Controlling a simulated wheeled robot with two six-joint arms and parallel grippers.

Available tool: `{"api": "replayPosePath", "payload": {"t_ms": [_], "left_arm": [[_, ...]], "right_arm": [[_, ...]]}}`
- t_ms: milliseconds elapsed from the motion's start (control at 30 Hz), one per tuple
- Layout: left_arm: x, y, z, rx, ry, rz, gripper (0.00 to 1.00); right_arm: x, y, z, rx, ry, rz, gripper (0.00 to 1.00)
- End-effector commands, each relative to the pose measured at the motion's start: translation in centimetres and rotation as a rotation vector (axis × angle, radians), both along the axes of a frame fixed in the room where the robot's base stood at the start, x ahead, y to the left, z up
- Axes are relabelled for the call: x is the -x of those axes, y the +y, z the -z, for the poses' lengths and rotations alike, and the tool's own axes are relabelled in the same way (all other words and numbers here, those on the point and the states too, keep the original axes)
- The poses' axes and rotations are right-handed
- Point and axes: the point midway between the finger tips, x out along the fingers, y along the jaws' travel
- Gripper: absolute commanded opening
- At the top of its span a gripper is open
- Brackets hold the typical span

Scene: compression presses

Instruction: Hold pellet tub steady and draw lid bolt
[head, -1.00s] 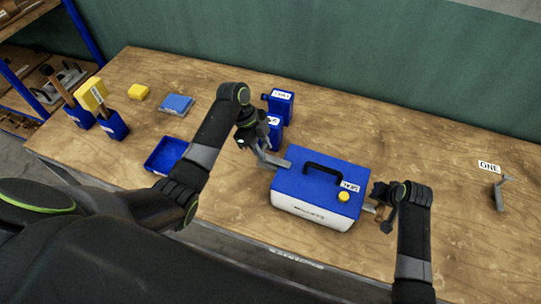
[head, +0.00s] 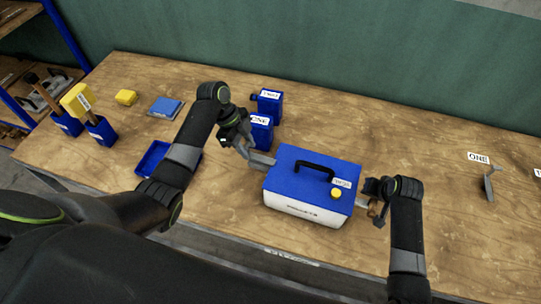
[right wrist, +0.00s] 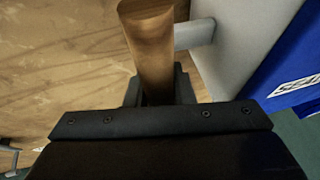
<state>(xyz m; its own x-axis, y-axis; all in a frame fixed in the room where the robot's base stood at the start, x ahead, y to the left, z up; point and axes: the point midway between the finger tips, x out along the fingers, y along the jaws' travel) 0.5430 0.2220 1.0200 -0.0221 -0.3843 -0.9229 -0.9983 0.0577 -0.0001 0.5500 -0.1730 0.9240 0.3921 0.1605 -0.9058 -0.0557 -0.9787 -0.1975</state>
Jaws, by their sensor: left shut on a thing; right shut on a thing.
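The pellet tub (head: 300,214) is a white box with a blue lid (head: 290,178), a black carry handle and a yellow knob, upright on the bench. My left gripper (head: 243,146) is at its left side, shut on a grey piece (head: 262,159) that reaches the tub. My right gripper (head: 376,194) is at its right side. In the right wrist view it is shut on a wooden grip (right wrist: 148,40). A grey rod (right wrist: 196,33) runs from the grip to the tub wall (right wrist: 228,45). The fingertips on the left are too small to show clearly.
Two blue containers (head: 268,102) stand behind the tub. A blue tray (head: 153,158) lies left, partly behind my left arm. Blue holders (head: 101,130) with tools, a yellow block (head: 126,97) and a blue pad (head: 166,107) lie farther left. A grey tool (head: 489,184) lies right.

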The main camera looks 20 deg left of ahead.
Motion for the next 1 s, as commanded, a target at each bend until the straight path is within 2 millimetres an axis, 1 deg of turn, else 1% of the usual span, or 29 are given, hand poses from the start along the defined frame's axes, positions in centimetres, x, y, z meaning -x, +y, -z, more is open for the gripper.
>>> {"api": "replayPosePath", "payload": {"t_ms": [33, 667, 700, 867, 1000], "left_arm": [[-0.1, 0.5, 0.0, -0.01, -0.001, -0.004, 0.05], [-0.1, 2.5, 0.0, -0.011, 0.001, -0.005, 0.05], [-0.1, 2.4, 0.0, -0.01, 0.001, -0.005, 0.36], [-0.1, 2.3, 0.0, -0.007, 0.001, -0.003, 0.57], [-0.1, 2.2, 0.0, -0.005, 0.0, -0.002, 0.58]], "right_arm": [[0.0, -0.4, 0.0, 0.009, 0.001, 0.001, 0.0], [0.0, -0.4, 0.1, 0.012, 0.001, 0.0, 0.0], [0.0, -0.5, 0.1, 0.012, 0.001, 0.0, 0.0], [0.0, -0.3, 0.1, 0.009, 0.001, 0.001, 0.0], [0.0, -0.3, 0.1, 0.007, 0.0, 0.0, 0.0]]}}
